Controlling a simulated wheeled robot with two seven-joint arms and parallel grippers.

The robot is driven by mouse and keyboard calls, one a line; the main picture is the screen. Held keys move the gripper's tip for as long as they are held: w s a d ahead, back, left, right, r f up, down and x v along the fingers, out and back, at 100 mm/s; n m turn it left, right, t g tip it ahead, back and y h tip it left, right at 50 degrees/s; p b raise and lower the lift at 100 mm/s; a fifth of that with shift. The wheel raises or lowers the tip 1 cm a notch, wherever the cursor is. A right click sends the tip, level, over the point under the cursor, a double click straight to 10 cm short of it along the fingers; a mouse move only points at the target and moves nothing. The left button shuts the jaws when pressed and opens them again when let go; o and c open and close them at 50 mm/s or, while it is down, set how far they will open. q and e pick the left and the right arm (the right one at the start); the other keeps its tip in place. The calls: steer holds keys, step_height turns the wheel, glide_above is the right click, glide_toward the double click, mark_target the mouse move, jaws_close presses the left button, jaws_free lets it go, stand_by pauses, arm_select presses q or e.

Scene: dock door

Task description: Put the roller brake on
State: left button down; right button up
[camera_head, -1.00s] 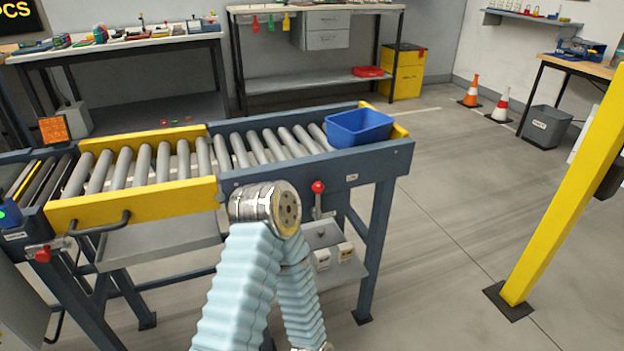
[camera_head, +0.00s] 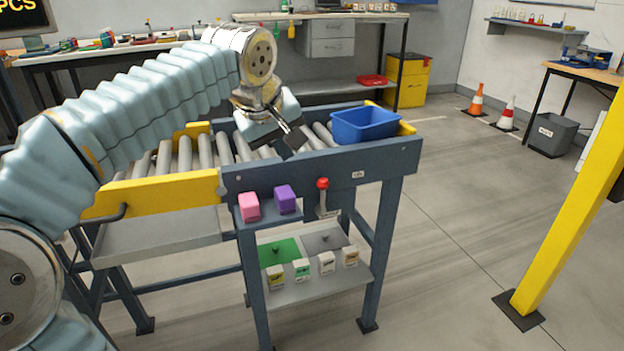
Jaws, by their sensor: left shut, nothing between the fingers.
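The roller brake appears to be the lever with a red knob (camera_head: 322,184) on the front side of the blue-framed conveyor (camera_head: 300,168). It stands about upright, with its plate below the rail. My left gripper (camera_head: 297,140) is shut and empty. It points down and right over the rollers, above and left of the red knob, and apart from it. My left arm comes in from the left and hides part of the yellow section. My right gripper is not in view.
A blue bin (camera_head: 364,125) sits on the conveyor's right end. A pink block (camera_head: 249,206) and a purple block (camera_head: 285,198) sit on a small ledge left of the lever. A lower shelf (camera_head: 310,290) holds small labelled boxes. A yellow post (camera_head: 570,205) stands right; floor between is clear.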

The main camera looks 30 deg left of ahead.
arm_select(q)
steer(key=shift+f, duration=0.15)
glide_toward(322, 198)
steer(key=a, duration=0.2)
steer(key=a+b, duration=0.1)
steer(key=shift+s+a+f, duration=0.2)
steer(key=shift+a+f, duration=0.05)
steer(key=shift+a, duration=0.1)
steer(key=shift+w+d+f, duration=0.15)
steer(key=shift+w+d, duration=0.15)
steer(key=shift+w, duration=0.2)
steer(key=shift+w+d+f, duration=0.15)
steer(key=shift+w+d, duration=0.2)
steer(key=shift+w, duration=0.15)
steer(key=shift+w+d+f, duration=0.25)
steer(key=shift+w, duration=0.2)
